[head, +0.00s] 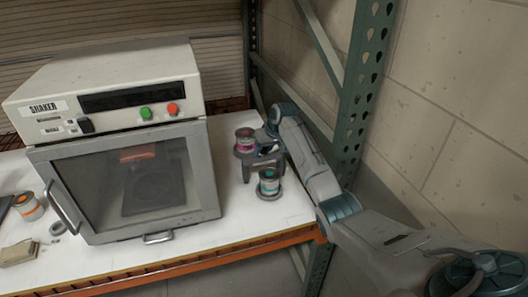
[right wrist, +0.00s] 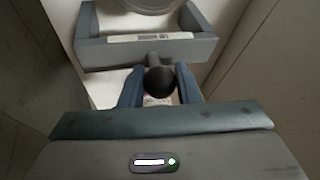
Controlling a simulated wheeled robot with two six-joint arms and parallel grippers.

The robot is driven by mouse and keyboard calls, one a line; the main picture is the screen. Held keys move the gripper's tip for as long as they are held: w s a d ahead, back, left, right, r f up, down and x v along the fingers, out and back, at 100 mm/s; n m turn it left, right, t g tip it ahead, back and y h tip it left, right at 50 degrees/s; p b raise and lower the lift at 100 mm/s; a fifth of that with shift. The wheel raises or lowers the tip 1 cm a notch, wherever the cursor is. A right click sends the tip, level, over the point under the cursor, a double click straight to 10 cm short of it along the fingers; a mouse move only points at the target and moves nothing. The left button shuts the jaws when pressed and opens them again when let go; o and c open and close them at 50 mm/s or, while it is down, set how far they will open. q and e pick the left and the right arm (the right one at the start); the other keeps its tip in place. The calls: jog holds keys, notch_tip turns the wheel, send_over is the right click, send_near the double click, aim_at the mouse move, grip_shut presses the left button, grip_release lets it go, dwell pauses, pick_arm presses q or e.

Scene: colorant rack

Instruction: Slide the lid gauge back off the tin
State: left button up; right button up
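The lid gauge (head: 262,161) is a grey fork-shaped block on the white bench, between a pink-labelled tin (head: 245,144) and a teal-labelled tin (head: 269,184). In the right wrist view the lid gauge (right wrist: 146,49) shows its crossbar, pale label strip, two arms and a stem with a black ball knob. A round grey rim (right wrist: 148,5) lies between the arms' far ends, cut by the picture's edge; I cannot tell which tin it is. My right gripper (right wrist: 160,84) has its two blue fingers closed against the knob's sides. My left gripper is not in view.
A shaker cabinet (head: 130,60) with a glass door stands left of the tins. An orange-labelled tin (head: 27,206) and a tan block (head: 18,253) lie at the far left. A green rack post (head: 362,90) and block wall stand close on the right.

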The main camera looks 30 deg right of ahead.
jog(key=o, duration=0.4)
jog(key=shift+w+r, duration=0.15)
jog(key=shift+w, duration=0.05)
jog(key=shift+c, duration=0.2)
jog(key=shift+o, duration=0.3)
jog(key=shift+w+d+f, duration=0.1)
jog(key=shift+w+f, duration=0.05)
jog(key=shift+f, duration=0.05)
jog(key=shift+r, duration=0.1)
jog(key=shift+s+r+b, duration=0.25)
jog(key=shift+r+b, duration=0.05)
jog(key=shift+r, duration=0.05)
jog(key=b+v, duration=0.3)
jog(key=v, duration=0.7)
jog(key=shift+w+f, duration=0.1)
jog(key=shift+f, duration=0.05)
